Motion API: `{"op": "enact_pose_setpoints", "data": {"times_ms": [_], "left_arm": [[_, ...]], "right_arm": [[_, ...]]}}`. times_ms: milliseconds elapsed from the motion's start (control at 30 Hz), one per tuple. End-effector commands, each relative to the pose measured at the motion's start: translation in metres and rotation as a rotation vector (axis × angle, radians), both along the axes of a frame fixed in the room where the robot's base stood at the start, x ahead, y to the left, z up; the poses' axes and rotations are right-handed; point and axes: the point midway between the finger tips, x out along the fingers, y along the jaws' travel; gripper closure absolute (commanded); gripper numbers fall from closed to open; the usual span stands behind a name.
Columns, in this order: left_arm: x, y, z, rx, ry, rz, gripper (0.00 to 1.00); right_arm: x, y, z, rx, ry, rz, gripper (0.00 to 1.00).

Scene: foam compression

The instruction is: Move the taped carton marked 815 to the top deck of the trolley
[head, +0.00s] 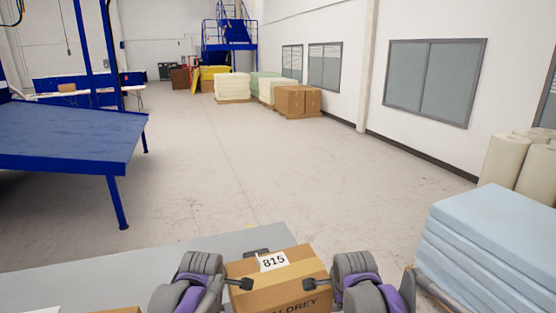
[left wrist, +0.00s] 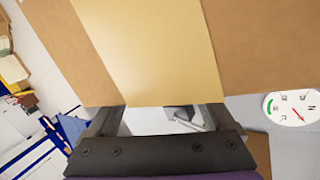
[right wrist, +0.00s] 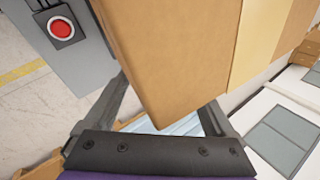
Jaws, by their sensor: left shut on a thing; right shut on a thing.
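The taped carton marked 815 (head: 275,278) is at the bottom centre of the head view, its white label facing up and a paler tape strip along it. My left gripper (head: 243,283) is shut on its left side and my right gripper (head: 310,284) on its right side. The carton also fills much of the left wrist view (left wrist: 265,45) and the right wrist view (right wrist: 175,50). Its underside is hidden, so I cannot tell whether it touches the grey surface (head: 150,275). I cannot make out the trolley's top deck with certainty.
A stack of light blue foam sheets (head: 490,245) stands close on the right. Part of another carton (head: 125,310) shows at the bottom left. A dial (left wrist: 293,108) and a red button (right wrist: 61,29) are near the carton. A blue table (head: 70,140) stands left; open floor lies ahead.

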Motion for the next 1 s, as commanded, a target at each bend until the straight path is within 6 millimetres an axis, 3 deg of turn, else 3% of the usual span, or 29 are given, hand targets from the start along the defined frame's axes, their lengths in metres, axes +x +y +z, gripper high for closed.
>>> {"op": "enact_pose_setpoints", "data": {"times_ms": [33,433,1000], "left_arm": [[-0.006,-0.008,0.006,-0.008,0.003,-0.014,0.25],[-0.035,-0.007,0.044,-0.008,0.003,-0.014,0.25],[-0.042,-0.007,0.053,-0.008,0.003,-0.014,0.25]], "right_arm": [[-0.004,0.008,0.007,0.015,-0.005,0.006,0.25],[-0.033,0.007,0.046,0.016,-0.005,0.005,0.25],[-0.039,0.007,0.055,0.016,-0.005,0.005,0.25]]}}
